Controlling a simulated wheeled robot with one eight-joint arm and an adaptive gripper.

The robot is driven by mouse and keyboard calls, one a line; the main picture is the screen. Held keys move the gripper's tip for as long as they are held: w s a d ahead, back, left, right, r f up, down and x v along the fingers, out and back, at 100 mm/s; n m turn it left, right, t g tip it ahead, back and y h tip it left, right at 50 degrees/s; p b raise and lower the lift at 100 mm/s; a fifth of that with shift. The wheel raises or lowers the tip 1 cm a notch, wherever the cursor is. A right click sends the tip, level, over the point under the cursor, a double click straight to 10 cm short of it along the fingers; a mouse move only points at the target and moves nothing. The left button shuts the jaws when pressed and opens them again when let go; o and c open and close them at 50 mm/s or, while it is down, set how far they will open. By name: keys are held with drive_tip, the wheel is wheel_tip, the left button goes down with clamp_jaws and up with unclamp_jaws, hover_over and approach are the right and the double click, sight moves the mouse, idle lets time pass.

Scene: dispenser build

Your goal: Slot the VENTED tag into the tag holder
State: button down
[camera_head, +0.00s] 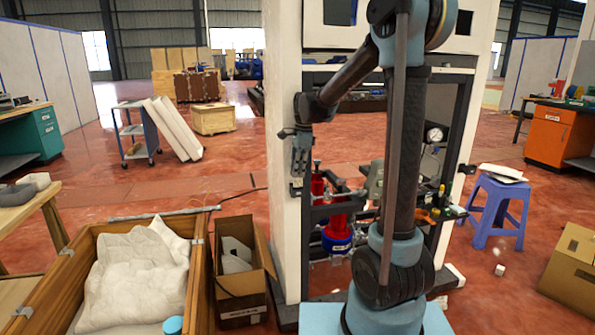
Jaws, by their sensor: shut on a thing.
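My gripper (299,172) points down beside the front edge of the white cabinet wall, left of my upright arm. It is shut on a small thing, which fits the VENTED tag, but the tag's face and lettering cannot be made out. A small pale and dark fitting (296,188) sits at the cabinet's edge just under the fingertips. It may be the tag holder. I cannot tell whether the tag touches it or is inside it.
The white cabinet (284,240) holds red and blue dispenser parts (338,232) and a gauge (434,134), partly behind my arm. An open cardboard box (242,306) and a wooden crate (200,285) stand left. A blue stool (497,205) stands right. Open floor lies behind.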

sight(297, 187)
drive_tip(key=shift+f, duration=1.7)
idle(0.6)
drive_tip(key=c, duration=1.6)
unclamp_jaws()
drive_tip(key=o, duration=0.3)
drive_tip(key=shift+r, duration=3.05)
